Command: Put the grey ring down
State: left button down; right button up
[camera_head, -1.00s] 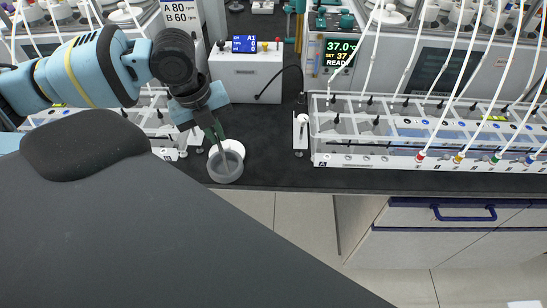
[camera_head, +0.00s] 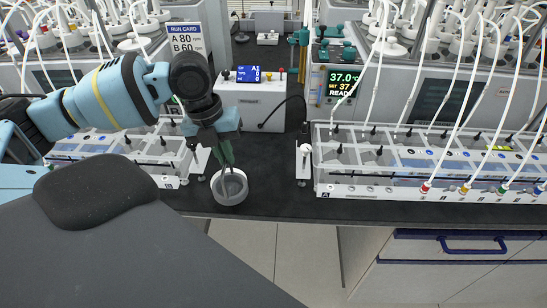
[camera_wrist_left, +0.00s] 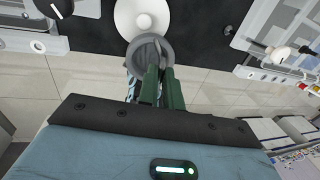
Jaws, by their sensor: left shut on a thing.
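My left gripper (camera_head: 226,162) is shut on the wall of the grey ring (camera_head: 230,202), near the bench's front edge. In the left wrist view the green fingertips (camera_wrist_left: 160,70) pinch the grey ring (camera_wrist_left: 140,46). A white disc with a round knob (camera_wrist_left: 143,20) lies on the bench just beyond the ring and partly behind it in that view. I cannot tell whether the ring touches anything below. My right gripper is out of view.
The dark bench (camera_head: 262,185) is clear to the right of the ring, up to a small white stand (camera_head: 303,162). Clear racks (camera_head: 440,160) stand on the right and more (camera_head: 140,150) on the left. A white control box (camera_head: 250,98) is behind. Thin white tubes hang over the right rack.

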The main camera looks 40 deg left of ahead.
pick_arm(q)
jog(key=w+d, duration=0.5)
jog(key=w, duration=0.4)
jog(key=shift+w+d+f, duration=0.25)
jog(key=shift+w+f, duration=0.05)
jog(key=shift+f, duration=0.15)
jog(key=f, duration=0.3)
jog(key=shift+w+d+f, duration=0.2)
jog(key=shift+w+f, duration=0.1)
jog(key=shift+w, duration=0.05)
jog(key=c, duration=1.6)
grip_release()
jog(key=shift+o, duration=0.2)
